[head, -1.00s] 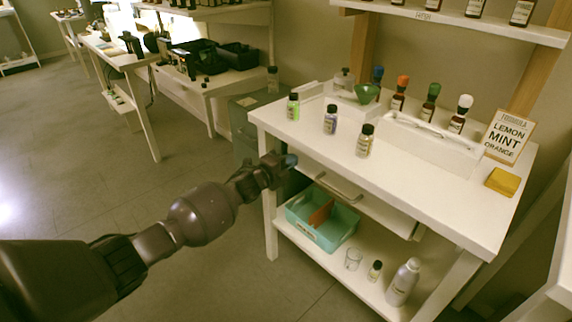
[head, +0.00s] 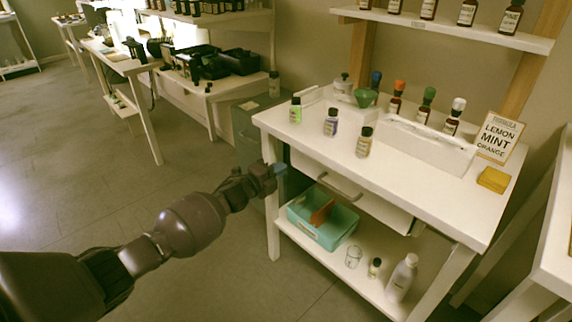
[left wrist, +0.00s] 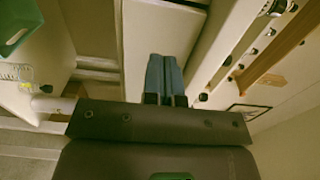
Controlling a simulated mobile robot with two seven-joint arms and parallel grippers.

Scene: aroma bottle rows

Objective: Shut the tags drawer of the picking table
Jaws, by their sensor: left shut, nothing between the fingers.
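The picking table (head: 400,160) stands at the right in the head view. Under its top is a white drawer (head: 378,208) with a grey bar handle (head: 340,186). Its front seems to stand out a little from under the tabletop; how far I cannot tell. No tag label is legible on it. My left gripper (head: 280,168) is near the left end of the drawer, by the table's left front corner. Its blue fingers (left wrist: 165,78) are together and empty in the left wrist view, before a pale panel. Contact with the drawer cannot be told. My right gripper is out of view.
Several small bottles, a white rack (head: 428,142) and a yellow pad (head: 493,180) are on the tabletop. The lower shelf holds a teal crate (head: 322,232), a glass beaker (head: 353,257) and a grey bottle (head: 402,278). The floor to the left is free.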

